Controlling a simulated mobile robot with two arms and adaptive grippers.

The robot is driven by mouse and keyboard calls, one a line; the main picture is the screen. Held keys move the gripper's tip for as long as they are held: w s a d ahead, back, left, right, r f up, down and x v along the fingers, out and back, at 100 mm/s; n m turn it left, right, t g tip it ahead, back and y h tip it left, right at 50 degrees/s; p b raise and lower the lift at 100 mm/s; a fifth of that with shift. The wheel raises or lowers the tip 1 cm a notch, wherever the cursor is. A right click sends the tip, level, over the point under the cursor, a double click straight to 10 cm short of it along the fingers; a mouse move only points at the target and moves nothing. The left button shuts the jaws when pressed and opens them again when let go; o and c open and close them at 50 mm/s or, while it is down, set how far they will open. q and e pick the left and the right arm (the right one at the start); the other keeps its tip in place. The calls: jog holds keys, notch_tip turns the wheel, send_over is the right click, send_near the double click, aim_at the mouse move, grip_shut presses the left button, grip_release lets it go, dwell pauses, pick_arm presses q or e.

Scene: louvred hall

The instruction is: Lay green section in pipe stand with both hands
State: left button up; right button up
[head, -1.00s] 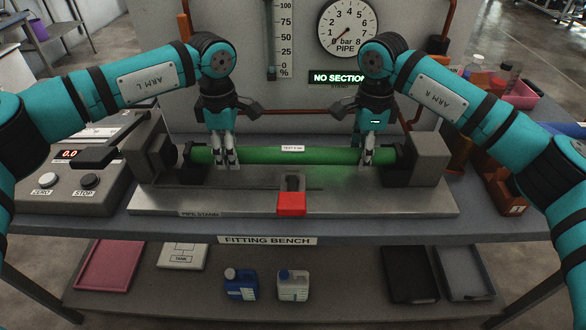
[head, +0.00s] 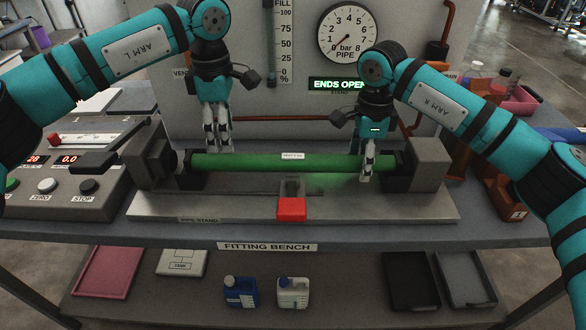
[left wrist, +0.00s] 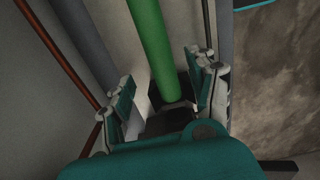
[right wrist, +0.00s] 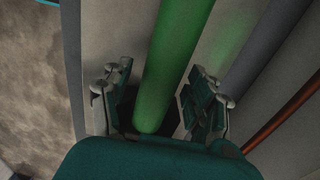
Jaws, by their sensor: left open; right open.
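The green section (head: 262,163) lies level in the pipe stand (head: 240,208), spanning between its left block (head: 152,160) and right block (head: 430,163). It carries a small white label. My left gripper (head: 218,150) is open, with its fingertips just above the section's left part. The section (left wrist: 152,45) runs between its spread fingers in the left wrist view. My right gripper (head: 368,178) is open and low at the section's right part, one finger in front of it. The section (right wrist: 172,70) shows between its fingers in the right wrist view. Its exact seating at both ends is hidden.
The sign (head: 338,84) reads ENDS OPEN. A red block (head: 291,209) sits at the stand's front middle. A gauge (head: 346,33) is on the panel behind.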

pick_arm(q)
notch_tip(320, 180, up, 4)
jog(key=shift+r, duration=0.15)
pick_arm(e)
notch_tip(320, 180, up, 12)
dwell(0.4)
dwell(0.4)
